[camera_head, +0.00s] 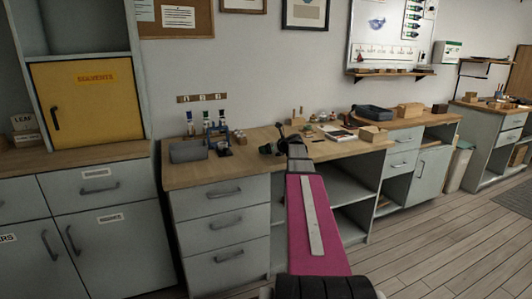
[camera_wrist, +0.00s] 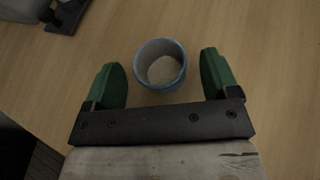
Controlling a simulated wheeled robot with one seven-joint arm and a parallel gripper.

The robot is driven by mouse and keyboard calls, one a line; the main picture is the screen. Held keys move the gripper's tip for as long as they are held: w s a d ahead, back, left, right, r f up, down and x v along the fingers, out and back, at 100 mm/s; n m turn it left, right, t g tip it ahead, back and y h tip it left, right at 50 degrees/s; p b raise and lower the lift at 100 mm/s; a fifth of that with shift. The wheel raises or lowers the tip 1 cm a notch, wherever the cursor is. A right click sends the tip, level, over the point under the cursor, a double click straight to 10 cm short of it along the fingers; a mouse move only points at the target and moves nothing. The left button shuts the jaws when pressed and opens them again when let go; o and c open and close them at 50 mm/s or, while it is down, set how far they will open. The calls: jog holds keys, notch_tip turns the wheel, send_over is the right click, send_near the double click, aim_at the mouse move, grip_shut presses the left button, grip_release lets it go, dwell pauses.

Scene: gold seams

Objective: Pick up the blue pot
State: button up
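The blue pot (camera_wrist: 160,82) is a small round vessel with a blue rim and pale contents. It stands upright on the wooden worktop (camera_wrist: 270,60) in the wrist view. My gripper (camera_wrist: 161,66) is open, with one green finger to the left of the pot and one to the right. There is a gap between the pot and each finger, and nothing is held. In the head view my gripper (camera_head: 277,146) is low over the worktop. I cannot make out the pot there; my gripper and arm may hide it.
A dark stand (camera_wrist: 66,16) is at the wrist view's upper left. In the head view, a bottle rack (camera_head: 215,134) and grey box (camera_head: 187,151) stand left of my gripper.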

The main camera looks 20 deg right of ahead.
jog(key=c, duration=0.9)
jog(key=shift+o, duration=0.2)
jog(key=shift+r, duration=0.1)
jog(key=shift+r, duration=0.55)
notch_tip(320, 180, up, 2)
jog(key=shift+r, duration=0.2)
jog(key=s+a+r, duration=0.5)
jog(key=a+r, duration=0.2)
jog(key=a, duration=0.3)
jog(key=shift+s+a+r, duration=0.15)
jog(key=shift+s, duration=0.15)
